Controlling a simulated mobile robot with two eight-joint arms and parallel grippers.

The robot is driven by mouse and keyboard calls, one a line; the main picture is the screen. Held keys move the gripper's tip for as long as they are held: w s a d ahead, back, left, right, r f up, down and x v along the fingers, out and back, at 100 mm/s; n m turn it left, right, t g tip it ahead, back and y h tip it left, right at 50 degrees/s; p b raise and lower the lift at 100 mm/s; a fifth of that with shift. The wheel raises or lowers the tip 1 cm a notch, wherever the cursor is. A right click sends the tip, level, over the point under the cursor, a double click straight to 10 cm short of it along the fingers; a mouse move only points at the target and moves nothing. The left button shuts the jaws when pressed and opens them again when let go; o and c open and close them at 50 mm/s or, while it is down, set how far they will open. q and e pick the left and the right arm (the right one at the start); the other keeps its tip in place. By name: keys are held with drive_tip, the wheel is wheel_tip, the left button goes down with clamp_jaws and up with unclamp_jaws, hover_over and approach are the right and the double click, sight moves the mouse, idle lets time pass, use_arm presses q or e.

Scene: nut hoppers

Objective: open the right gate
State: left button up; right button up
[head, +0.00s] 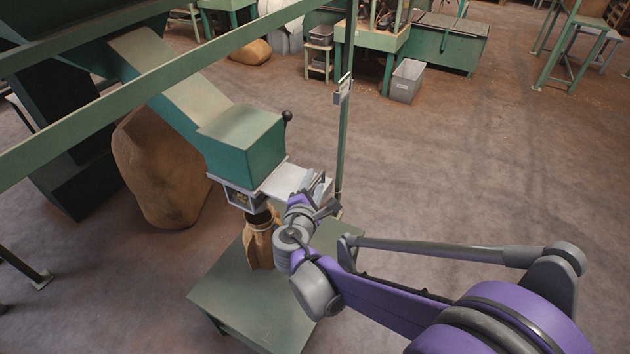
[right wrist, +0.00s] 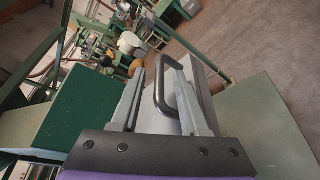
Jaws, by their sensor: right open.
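The right gate is a light grey metal slide plate (head: 292,180) at the mouth of the green hopper spout (head: 240,142). Its dark bar handle (right wrist: 174,98) shows in the right wrist view. My right gripper (head: 318,188) is at the plate's outer end. In the right wrist view its two fingers (right wrist: 153,68) are apart, with the handle between them, and a gap shows beside the handle. I cannot tell whether the fingers touch it. The gripper hides part of the plate's end in the head view. My left gripper is not in view.
A brown sack (head: 260,243) hangs or stands under the spout, above a green table (head: 245,300). A green post (head: 344,130) rises just behind the gate. A large brown sack (head: 158,165) stands at left. The floor at right is open.

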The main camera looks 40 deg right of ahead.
drive_tip(key=v, duration=0.9)
drive_tip(key=shift+s+a+r+p, duration=0.15)
drive_tip(key=shift+s+a+p, duration=0.1)
drive_tip(key=shift+p, duration=0.2)
drive_tip(key=s+a+f+m+g+y+p, duration=0.1)
drive_tip(key=s+a+f+m+y+p, duration=0.1)
drive_tip(key=s+a+m+y, duration=0.2)
drive_tip(key=s+a+f+m+g+y+p, duration=0.2)
drive_tip(key=s+a+f+m+y+p, duration=0.1)
drive_tip(key=a+m+y, duration=0.6)
drive_tip(key=s+a, duration=0.1)
drive_tip(key=a, duration=0.2)
drive_tip(key=shift+f, duration=0.15)
